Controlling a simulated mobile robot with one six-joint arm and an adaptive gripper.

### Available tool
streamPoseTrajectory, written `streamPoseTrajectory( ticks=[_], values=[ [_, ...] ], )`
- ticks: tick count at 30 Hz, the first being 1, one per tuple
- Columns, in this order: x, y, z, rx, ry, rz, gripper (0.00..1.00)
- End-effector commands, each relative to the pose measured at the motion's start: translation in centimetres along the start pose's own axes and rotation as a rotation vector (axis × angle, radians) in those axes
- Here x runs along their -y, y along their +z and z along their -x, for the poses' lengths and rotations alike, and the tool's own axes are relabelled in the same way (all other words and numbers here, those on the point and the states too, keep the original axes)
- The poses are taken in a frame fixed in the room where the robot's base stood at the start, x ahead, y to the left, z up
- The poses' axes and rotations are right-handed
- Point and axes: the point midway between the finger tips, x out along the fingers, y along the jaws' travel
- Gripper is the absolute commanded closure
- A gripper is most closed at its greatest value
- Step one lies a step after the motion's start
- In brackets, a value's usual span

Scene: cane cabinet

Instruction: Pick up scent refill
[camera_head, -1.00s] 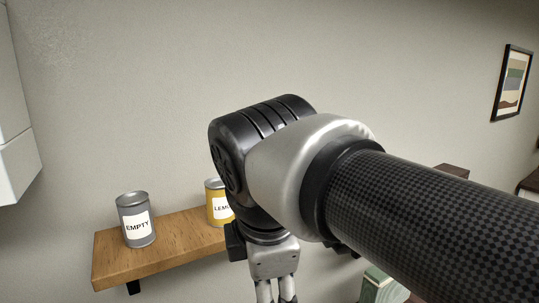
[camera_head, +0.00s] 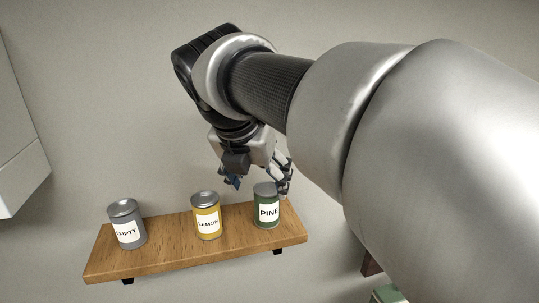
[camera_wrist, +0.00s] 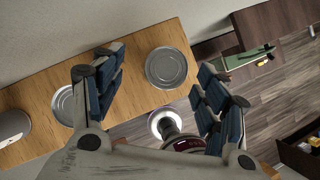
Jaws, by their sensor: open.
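Three labelled cans stand upright on a wooden wall shelf (camera_head: 170,250). They are the grey EMPTY can (camera_head: 127,226) at left, the yellow LEMON can (camera_head: 206,216) in the middle and the green PINE can (camera_head: 266,206) at right. In the wrist view, a round can lid (camera_wrist: 166,68), seemingly the PINE can's, lies between my spread fingers (camera_wrist: 160,85). A second lid (camera_wrist: 64,106) is partly hidden behind the left finger.
The wall is close behind the shelf. A white cabinet (camera_head: 18,150) hangs at the left. A green object (camera_head: 387,294) shows at the lower right. The wrist view shows dark wooden furniture (camera_wrist: 270,25) and open floor (camera_wrist: 265,85) beyond the shelf.

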Motion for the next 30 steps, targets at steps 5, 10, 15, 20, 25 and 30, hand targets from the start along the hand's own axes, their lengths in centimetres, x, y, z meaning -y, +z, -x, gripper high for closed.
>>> streamPoseTrajectory(
  ticks=[5, 10, 15, 20, 25, 30],
  values=[
    [0.1, 0.0, -2.9, -0.001, -0.001, -0.001, 0.33],
    [0.1, 0.0, -3.9, 0.0, 0.001, -0.001, 0.33],
    [0.7, -0.4, -6.0, -0.002, -0.002, -0.002, 0.33],
    [0.8, -0.5, -8.3, -0.002, -0.001, -0.002, 0.33],
    [0.8, -0.5, -9.0, 0.0, 0.001, -0.002, 0.33],
    [0.8, -0.4, -8.9, 0.0, 0.002, -0.002, 0.33]
  ],
)
